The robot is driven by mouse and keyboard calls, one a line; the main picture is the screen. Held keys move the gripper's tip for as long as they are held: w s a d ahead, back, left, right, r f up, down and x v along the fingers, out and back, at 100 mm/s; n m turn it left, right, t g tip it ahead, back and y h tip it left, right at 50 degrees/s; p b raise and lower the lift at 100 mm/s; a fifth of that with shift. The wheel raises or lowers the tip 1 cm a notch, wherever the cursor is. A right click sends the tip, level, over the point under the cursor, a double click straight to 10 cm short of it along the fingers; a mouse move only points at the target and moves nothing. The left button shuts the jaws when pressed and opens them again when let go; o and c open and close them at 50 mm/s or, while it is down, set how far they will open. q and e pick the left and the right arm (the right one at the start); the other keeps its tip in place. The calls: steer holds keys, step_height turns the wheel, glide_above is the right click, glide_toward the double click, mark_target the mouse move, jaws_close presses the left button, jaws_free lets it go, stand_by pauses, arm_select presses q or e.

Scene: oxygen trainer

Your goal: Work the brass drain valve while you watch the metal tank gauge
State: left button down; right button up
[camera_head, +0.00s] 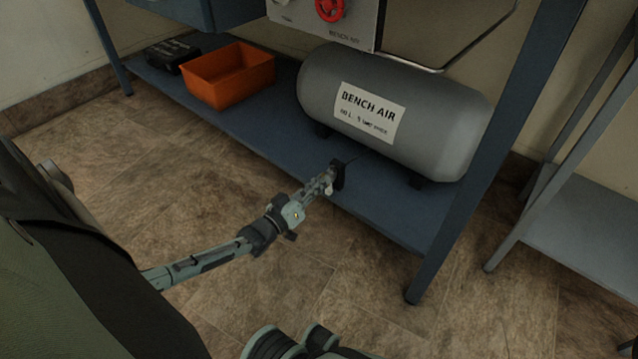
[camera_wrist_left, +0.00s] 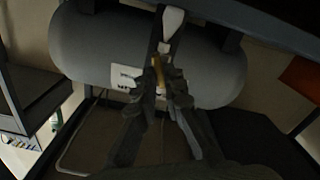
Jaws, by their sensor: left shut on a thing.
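The grey metal tank (camera_head: 400,105), labelled "BENCH AIR", lies on the blue lower shelf; it also fills the upper part of the left wrist view (camera_wrist_left: 85,45). My left gripper (camera_head: 338,175) is at the shelf's front edge, below the tank. In the left wrist view my left gripper (camera_wrist_left: 160,82) is shut around a small brass-yellow piece, the drain valve (camera_wrist_left: 158,72). In the head view the valve is hidden by the gripper. No gauge face can be made out in either view. My right gripper is not in view.
An orange bin (camera_head: 228,77) and a black case (camera_head: 171,55) stand on the shelf (camera_head: 390,205) left of the tank. A red handwheel (camera_head: 329,9) is on the panel above. A blue bench leg (camera_head: 470,190) stands at the right. The tiled floor in front is clear.

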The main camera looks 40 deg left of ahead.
arm_select(q)
steer(key=c, duration=1.6)
jaws_free()
steer(key=s, duration=0.8)
steer(key=s+a, duration=0.1)
steer(key=s, duration=0.3)
